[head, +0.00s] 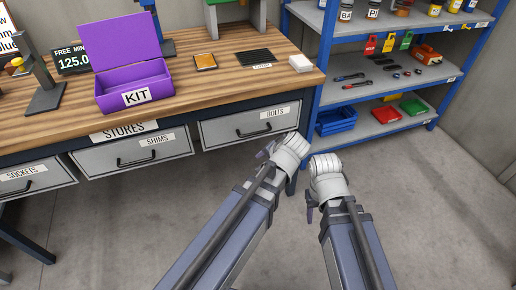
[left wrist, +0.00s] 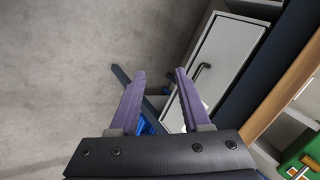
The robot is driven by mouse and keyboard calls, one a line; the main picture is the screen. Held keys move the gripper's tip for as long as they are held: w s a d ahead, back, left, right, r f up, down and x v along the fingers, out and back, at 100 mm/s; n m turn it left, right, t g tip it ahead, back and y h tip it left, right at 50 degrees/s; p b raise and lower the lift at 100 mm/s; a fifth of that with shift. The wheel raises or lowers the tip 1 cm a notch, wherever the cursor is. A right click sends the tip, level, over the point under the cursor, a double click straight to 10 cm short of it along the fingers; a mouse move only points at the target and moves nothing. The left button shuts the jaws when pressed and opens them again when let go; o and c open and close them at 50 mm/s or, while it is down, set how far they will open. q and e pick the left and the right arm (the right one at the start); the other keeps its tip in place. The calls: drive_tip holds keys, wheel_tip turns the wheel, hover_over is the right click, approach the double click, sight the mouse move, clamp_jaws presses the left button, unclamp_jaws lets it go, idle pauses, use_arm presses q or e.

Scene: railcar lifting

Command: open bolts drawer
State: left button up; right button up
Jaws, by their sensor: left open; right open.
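The bolts drawer (head: 222,132) is a grey front labelled BOLTS under the right end of the workbench, and it looks shut. Its black bar handle (head: 254,132) is at the middle of the front. My left gripper (head: 265,150) is just below and right of that handle, apart from it. In the left wrist view its purple fingers (left wrist: 160,75) are spread with nothing between them. A pale drawer front (left wrist: 228,55) with a black handle (left wrist: 201,72) shows there beyond the right finger. My right gripper (head: 310,203) is open and empty, lower right over the floor; its fingers are partly hidden.
The shims drawer (head: 105,160) and sockets drawer (head: 15,185) sit further left. The wooden benchtop (head: 225,70) holds a purple KIT box (head: 125,78). A blue-framed shelf (head: 385,113) with coloured bins stands right of the bench. Floor in front is clear.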

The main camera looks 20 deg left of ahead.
use_arm(q)
drive_tip(key=w+a+f+m+t+y+b, duration=0.2)
drive_tip(key=w+a+f+t+b, duration=0.15)
drive_tip(key=w+f+b, duration=0.4)
drive_tip(key=m+t+y+b, duration=0.2)
drive_tip(key=m+t+b, duration=0.25)
drive_tip(key=b, duration=0.75)
approach(257, 133)
drive_tip(key=r+x, duration=0.1)
drive_tip(key=x, duration=0.2)
drive_tip(key=shift+d+f, duration=0.1)
drive_tip(key=shift+f, duration=0.5)
use_arm(e)
wheel_tip(257, 133, down, 22)
drive_tip(key=shift+f, duration=0.15)
use_arm(q)
drive_tip(key=b+x, duration=0.1)
drive_tip(key=x, duration=0.6)
drive_tip(key=shift+w+f, duration=0.1)
drive_tip(key=shift+w, duration=0.25)
use_arm(e)
drive_tip(key=shift+f, duration=0.8)
use_arm(q)
drive_tip(key=shift+c, duration=0.2)
clamp_jaws()
